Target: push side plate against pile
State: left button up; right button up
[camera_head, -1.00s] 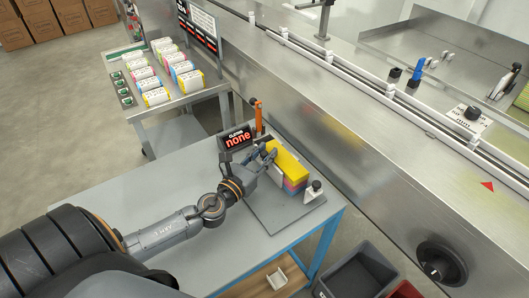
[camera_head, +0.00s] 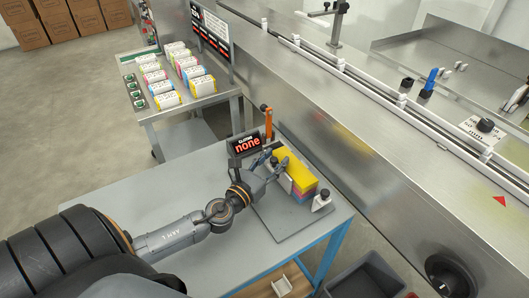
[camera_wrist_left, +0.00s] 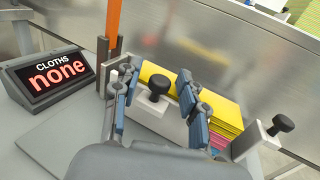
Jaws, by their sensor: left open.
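The pile of folded cloths (camera_head: 301,174), yellow on top with pink and blue below, stands on a grey base plate (camera_head: 283,224) on the table. The side plate (camera_wrist_left: 176,129) is a pale upright plate with a black knob (camera_wrist_left: 157,86), along the pile's near side. Whether it touches the pile is hard to tell, because my fingers cover part of it. My left gripper (camera_head: 277,160) is open at the plate. In the left wrist view its fingers (camera_wrist_left: 155,78) stand apart on either side of the knob. My right gripper is not in view.
A display reading "CLOTHS none" (camera_head: 246,144) stands left of the pile, beside an orange upright (camera_head: 268,122). A second black knob on a pale block (camera_wrist_left: 281,124) is at the pile's right end. A steel conveyor wall (camera_head: 350,150) runs behind. The table's left part is clear.

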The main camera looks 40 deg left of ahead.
pick_arm(q)
jog(key=s, duration=1.1)
jog(key=shift+s, duration=0.35)
